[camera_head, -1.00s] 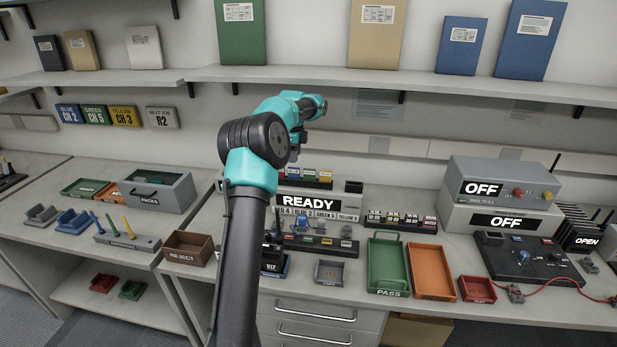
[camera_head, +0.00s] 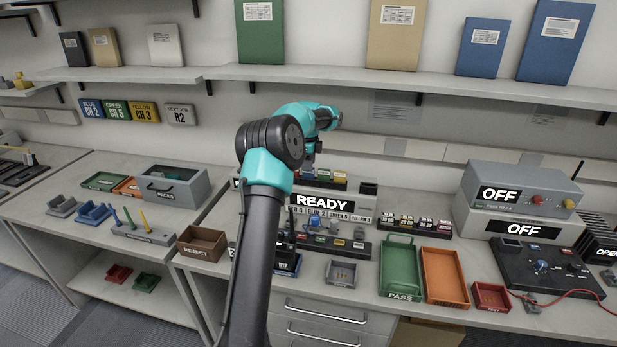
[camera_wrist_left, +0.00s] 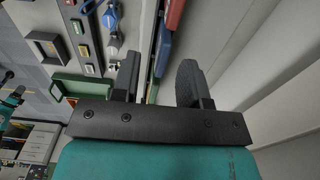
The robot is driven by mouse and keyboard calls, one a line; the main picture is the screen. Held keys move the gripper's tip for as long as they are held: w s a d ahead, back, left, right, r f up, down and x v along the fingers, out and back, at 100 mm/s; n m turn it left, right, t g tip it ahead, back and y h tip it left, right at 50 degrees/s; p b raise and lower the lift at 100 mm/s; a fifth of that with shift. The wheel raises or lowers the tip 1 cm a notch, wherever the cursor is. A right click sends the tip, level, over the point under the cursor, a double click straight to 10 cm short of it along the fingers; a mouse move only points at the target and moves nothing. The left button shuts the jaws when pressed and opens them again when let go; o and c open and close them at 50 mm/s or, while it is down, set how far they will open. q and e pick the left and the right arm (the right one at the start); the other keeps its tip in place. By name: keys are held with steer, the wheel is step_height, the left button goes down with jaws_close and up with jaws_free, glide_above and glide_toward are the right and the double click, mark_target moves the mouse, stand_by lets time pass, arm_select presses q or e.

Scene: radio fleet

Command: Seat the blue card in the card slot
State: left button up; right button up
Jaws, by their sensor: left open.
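The row of coloured cards (camera_head: 322,177) stands behind the READY sign in the head view; the blue one is partly covered by my arm there. In the left wrist view a blue card-like edge (camera_wrist_left: 164,52) shows beyond my fingers, with a red edge (camera_wrist_left: 173,16) past it. My left gripper (camera_head: 309,160) is over the left part of this row. Its two dark fingers (camera_wrist_left: 158,78) are apart in the wrist view, with nothing clearly held between them. I cannot single out the card slot; the dark strip (camera_head: 342,246) in front of the sign holds small coloured parts. My right gripper is not seen.
The READY sign (camera_head: 322,202) stands just in front of the cards. A green PASS tray (camera_head: 401,293), an orange tray (camera_head: 445,277) and a brown REJECT box (camera_head: 202,243) sit on the bench. A shelf (camera_head: 400,82) overhangs behind my arm.

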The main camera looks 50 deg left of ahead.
mark_target(308, 176)
arm_select(q)
steer(key=shift+w+f, duration=0.1)
steer(key=shift+f, duration=1.8)
steer(key=shift+c, duration=0.2)
jaws_close()
